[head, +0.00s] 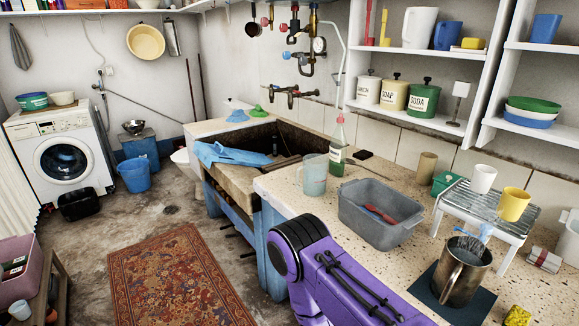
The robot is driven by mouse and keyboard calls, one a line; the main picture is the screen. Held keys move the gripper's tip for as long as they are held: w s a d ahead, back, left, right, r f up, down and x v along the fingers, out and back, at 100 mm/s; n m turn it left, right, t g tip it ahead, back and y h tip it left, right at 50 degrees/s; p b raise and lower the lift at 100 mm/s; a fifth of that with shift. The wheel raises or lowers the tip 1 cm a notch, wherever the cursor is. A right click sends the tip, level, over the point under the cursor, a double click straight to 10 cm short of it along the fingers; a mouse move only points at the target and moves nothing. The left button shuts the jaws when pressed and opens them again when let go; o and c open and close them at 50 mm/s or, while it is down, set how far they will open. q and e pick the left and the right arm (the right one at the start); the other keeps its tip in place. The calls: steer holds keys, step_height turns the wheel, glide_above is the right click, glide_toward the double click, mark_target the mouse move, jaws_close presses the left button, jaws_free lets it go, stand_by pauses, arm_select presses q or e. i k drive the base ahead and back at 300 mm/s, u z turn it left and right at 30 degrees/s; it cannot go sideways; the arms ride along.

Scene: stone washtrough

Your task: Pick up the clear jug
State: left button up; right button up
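The clear jug (314,177) stands upright on the speckled counter (275,182), near its left end beside the stone trough. It is see-through with a faint blue tint and looks empty. A bottle with green contents (338,150) stands just behind it to the right, and a grey basin stands to its front right. A purple link of one of my arms shows at the bottom, in front of the counter. Neither of my grippers is in view, so nothing shows of what they hold.
The grey basin (372,225) holds a red item. A metal pitcher (461,272) stands on a dark mat at the front right. A small rack (487,213) carries a white cup and a yellow cup. A blue cloth (232,155) hangs over the trough edge (240,178).

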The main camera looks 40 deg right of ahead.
mark_target(314, 168)
steer(key=i, duration=0.4)
steer(key=z, duration=0.8)
